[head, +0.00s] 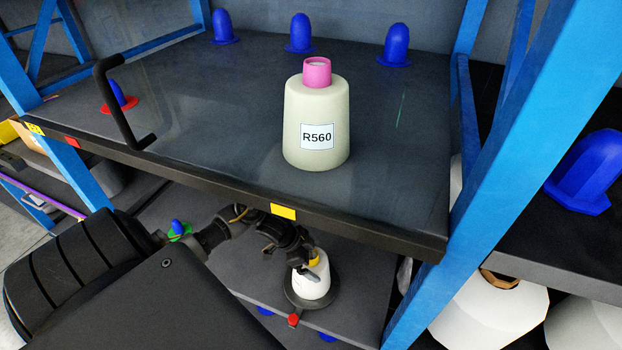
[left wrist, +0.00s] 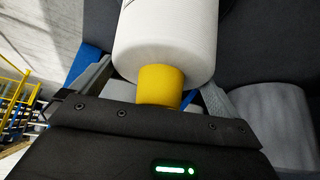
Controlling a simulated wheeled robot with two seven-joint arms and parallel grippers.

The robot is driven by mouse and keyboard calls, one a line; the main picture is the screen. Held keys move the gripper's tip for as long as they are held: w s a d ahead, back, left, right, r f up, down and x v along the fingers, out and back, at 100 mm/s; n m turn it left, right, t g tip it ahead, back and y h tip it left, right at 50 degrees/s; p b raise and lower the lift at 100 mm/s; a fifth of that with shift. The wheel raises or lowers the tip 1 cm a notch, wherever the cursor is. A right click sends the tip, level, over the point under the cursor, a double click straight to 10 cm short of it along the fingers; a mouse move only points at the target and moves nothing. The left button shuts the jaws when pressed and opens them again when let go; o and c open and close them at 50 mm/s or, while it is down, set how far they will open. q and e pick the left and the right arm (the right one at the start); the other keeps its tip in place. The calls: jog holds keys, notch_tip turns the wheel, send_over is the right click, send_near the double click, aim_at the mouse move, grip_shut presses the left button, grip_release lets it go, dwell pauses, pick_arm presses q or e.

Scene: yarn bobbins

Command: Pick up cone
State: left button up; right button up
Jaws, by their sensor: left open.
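A white cone (head: 312,283) with a yellow tube top (head: 314,259) stands on the lower level, under the upper shelf's front edge. My left gripper (head: 307,256) is at its top in the head view. In the left wrist view the open fingers lie on either side of the yellow tube (left wrist: 160,86), with the white cone body (left wrist: 168,40) beyond it. Whether the fingers touch the tube cannot be told. A cream cone (head: 317,120) labelled R560, with a pink tube top, stands upright on the upper shelf. My right gripper is not in view.
The upper shelf (head: 220,130) overhangs my left arm. It carries blue pegs (head: 301,35) at the back and a black handle (head: 121,105) on its left front edge. Blue posts (head: 500,160) flank the shelf. Large white cones (head: 495,315) stand low at the right.

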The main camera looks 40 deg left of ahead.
pick_arm(q)
jog(key=shift+w+d+f, duration=0.2)
jog(key=shift+d+f, duration=0.05)
jog(key=shift+f, duration=0.2)
jog(key=shift+r, duration=0.1)
jog(key=c, duration=1.5)
notch_tip(320, 180, up, 10)
jog(key=shift+f+p, duration=0.25)
jog(key=shift+p, duration=0.05)
jog(key=shift+r, duration=0.25)
